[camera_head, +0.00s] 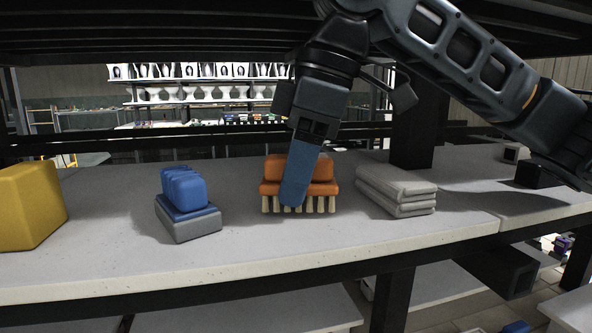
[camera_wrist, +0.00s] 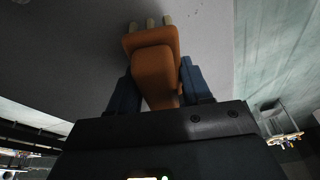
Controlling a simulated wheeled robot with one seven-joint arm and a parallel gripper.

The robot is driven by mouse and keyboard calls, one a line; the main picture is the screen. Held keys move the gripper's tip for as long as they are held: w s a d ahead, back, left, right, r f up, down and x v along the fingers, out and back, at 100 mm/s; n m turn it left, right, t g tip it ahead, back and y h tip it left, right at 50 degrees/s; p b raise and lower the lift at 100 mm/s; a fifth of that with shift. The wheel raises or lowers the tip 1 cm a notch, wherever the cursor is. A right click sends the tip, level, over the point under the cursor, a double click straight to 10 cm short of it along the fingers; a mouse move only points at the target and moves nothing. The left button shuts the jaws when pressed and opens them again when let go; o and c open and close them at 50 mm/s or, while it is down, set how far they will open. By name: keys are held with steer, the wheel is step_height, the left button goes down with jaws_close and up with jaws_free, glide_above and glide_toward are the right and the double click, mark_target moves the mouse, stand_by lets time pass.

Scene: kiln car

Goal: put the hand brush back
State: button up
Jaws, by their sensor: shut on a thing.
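The hand brush (camera_head: 325,187) is orange with pale bristle tufts pointing down, and stands at the middle of the grey shelf (camera_head: 270,239). My gripper (camera_head: 297,196) comes down from above, and one blue finger covers part of the brush's front. In the wrist view the brush (camera_wrist: 155,68) sits between the two blue fingers (camera_wrist: 160,88), which are shut on its orange handle. Some pale bristles show at the top of that view. The bristle tips are at or just above the shelf surface; I cannot tell whether they touch.
A blue-topped grey block (camera_head: 186,203) stands left of the brush, and a yellow block (camera_head: 30,205) is at the far left. Folded grey cloths (camera_head: 397,189) lie close to the right. A dark post (camera_head: 412,125) rises behind the cloths. Dark bars run overhead.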

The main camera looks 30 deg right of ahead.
steer(key=shift+f, duration=0.35)
stand_by(0.3)
steer(key=o, duration=1)
steer(key=shift+r, duration=0.2)
